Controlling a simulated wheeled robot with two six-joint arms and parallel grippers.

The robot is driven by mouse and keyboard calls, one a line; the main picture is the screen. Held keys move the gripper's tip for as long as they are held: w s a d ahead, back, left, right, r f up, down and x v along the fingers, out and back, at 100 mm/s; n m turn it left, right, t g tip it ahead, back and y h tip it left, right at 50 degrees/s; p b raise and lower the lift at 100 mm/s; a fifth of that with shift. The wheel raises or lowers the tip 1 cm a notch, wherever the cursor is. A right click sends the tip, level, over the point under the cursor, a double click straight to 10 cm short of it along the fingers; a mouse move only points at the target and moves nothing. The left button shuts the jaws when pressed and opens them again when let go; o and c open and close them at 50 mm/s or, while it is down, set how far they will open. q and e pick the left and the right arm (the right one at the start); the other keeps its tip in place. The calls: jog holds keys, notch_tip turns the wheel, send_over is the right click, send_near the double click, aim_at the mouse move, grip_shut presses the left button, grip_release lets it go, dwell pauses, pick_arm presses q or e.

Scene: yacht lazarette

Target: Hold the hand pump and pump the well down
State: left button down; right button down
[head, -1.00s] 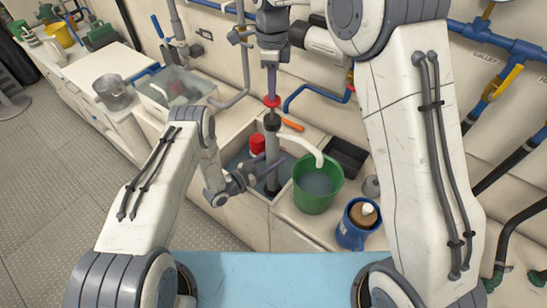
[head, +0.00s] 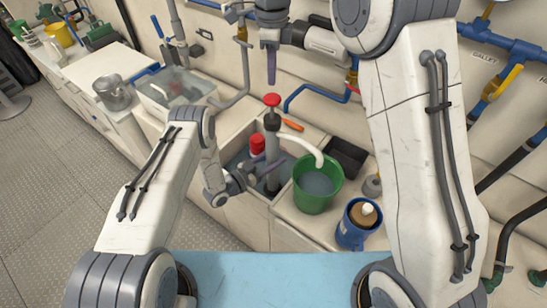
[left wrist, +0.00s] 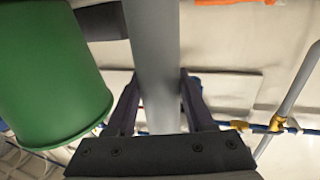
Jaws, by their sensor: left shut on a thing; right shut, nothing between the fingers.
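The hand pump (head: 271,148) stands upright in the well (head: 236,160), with a grey barrel, a black collar and a red knob (head: 271,99) on top. Its white spout (head: 300,147) reaches over the green bucket (head: 318,192), which holds greyish water. My left gripper (head: 263,170) is shut on the lower barrel. The left wrist view shows the grey barrel (left wrist: 155,65) between its two dark fingers (left wrist: 158,103). My right gripper (head: 271,82) is shut and empty, pointing down a little above the knob and apart from it.
A red cylinder (head: 257,144) is in the well behind the barrel. An orange thing (head: 293,126) lies behind the pump. A black tray (head: 346,156) and a blue jug (head: 357,224) stand near the bucket. Blue pipes (head: 310,95) run along the wall.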

jog(key=shift+r, duration=0.4)
pick_arm(q)
jog(key=shift+c, duration=1)
grip_release()
